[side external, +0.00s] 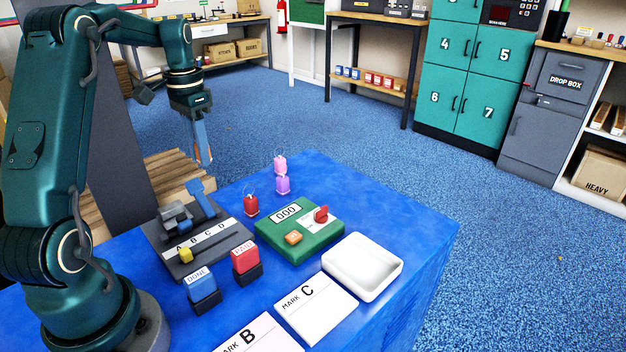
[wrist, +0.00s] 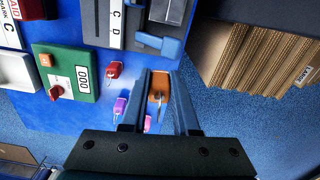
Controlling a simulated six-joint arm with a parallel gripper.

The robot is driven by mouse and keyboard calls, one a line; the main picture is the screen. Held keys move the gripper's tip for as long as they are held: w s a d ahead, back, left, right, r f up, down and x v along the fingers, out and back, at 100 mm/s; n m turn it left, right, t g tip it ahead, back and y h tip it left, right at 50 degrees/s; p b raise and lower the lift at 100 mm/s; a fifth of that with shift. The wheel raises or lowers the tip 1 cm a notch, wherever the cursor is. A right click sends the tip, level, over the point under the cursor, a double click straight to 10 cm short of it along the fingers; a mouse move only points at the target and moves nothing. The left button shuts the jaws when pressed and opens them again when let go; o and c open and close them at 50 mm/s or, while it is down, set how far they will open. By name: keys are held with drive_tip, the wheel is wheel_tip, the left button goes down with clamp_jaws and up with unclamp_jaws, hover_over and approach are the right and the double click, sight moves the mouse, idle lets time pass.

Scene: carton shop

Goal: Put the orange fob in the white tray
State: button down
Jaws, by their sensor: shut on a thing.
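The orange fob (wrist: 158,84) is held between the two fingers of my gripper (wrist: 160,78) in the wrist view, with its metal ring hanging toward the palm. In the side view my gripper (side external: 203,150) is raised beyond the far left edge of the blue table, and the fob is hard to make out there. The white tray (side external: 362,268) is empty and lies at the right of the table, well away from my gripper. Part of the tray also shows at the left edge of the wrist view (wrist: 14,74).
Red (side external: 251,206), purple (side external: 282,185) and pink (side external: 280,164) fobs stand near the far edge. A green counter box (side external: 290,248), a grey lettered device (side external: 175,250), DONE (side external: 203,285) and PAID (side external: 245,260) stamps and marked cards (side external: 315,305) occupy the table. Cardboard sheets (wrist: 260,60) stand beside it.

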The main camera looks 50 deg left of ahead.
drive_tip(key=shift+s+a+r+n, duration=0.1)
drive_tip(key=shift+s+r+n, duration=0.1)
drive_tip(key=shift+n, duration=0.7)
drive_tip(key=shift+w+r+n, duration=0.1)
drive_tip(key=shift+w+n, duration=0.1)
drive_tip(key=shift+n, duration=0.7)
drive_tip(key=w+d+n, duration=0.5)
drive_tip(key=d, duration=0.2)
hover_over(355, 257)
drive_tip(key=shift+m, duration=0.4)
wheel_tip(355, 257, down, 6)
drive_tip(key=shift+a+f, duration=0.1)
drive_tip(key=shift+f, duration=0.2)
drive_tip(key=shift+d+f, duration=0.2)
drive_tip(key=shift+f, duration=1.8)
drive_tip(key=shift+f, duration=0.2)
